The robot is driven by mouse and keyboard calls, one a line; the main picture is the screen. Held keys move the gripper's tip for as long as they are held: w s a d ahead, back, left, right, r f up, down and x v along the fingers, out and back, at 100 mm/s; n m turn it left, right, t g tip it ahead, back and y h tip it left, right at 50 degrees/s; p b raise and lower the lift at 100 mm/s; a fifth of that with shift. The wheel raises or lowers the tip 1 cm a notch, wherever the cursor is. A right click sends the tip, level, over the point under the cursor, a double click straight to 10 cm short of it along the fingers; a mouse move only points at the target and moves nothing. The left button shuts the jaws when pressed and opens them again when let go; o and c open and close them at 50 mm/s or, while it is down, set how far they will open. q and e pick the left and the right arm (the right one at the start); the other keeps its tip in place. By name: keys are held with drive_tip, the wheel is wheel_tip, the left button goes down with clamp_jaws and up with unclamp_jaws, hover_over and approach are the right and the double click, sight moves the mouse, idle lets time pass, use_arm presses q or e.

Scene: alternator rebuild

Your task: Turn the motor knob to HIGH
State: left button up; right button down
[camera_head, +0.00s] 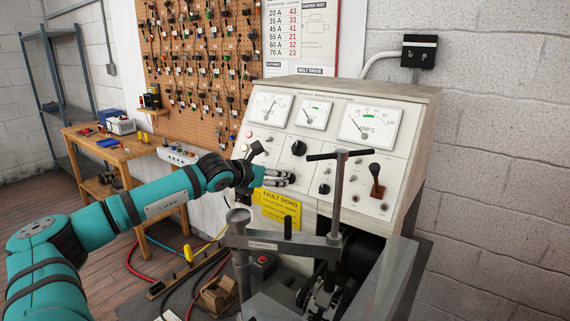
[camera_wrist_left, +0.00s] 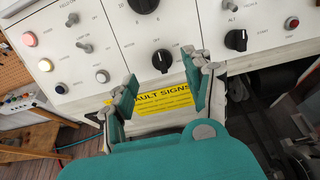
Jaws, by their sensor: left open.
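The test bench panel (camera_head: 340,150) is pale and carries several dials and knobs. In the left wrist view, a small black knob (camera_wrist_left: 163,58) sits on the panel just beyond my open fingers, below a large black knob (camera_wrist_left: 145,4). Another black knob (camera_wrist_left: 236,40) is to its right. My right gripper is out of view.
A yellow fault signs label (camera_head: 281,207) is below the gripper. A grey clamp with a T-handle (camera_head: 280,243) stands in front of the panel. A black lever (camera_head: 376,182) is at the panel's right. A wooden table (camera_head: 110,152) with tools is at the left.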

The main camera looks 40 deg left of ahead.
use_arm(q)
drive_tip(key=p+x, duration=0.3)
drive_tip(key=x, duration=0.3)
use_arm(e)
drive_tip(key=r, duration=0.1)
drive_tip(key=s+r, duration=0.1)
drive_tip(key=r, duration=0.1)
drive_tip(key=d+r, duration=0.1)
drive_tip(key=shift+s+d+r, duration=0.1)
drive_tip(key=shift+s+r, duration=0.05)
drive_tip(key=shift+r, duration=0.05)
use_arm(q)
drive_tip(key=shift+c, duration=0.6)
drive_tip(key=c, duration=0.9)
drive_tip(key=shift+c, duration=0.2)
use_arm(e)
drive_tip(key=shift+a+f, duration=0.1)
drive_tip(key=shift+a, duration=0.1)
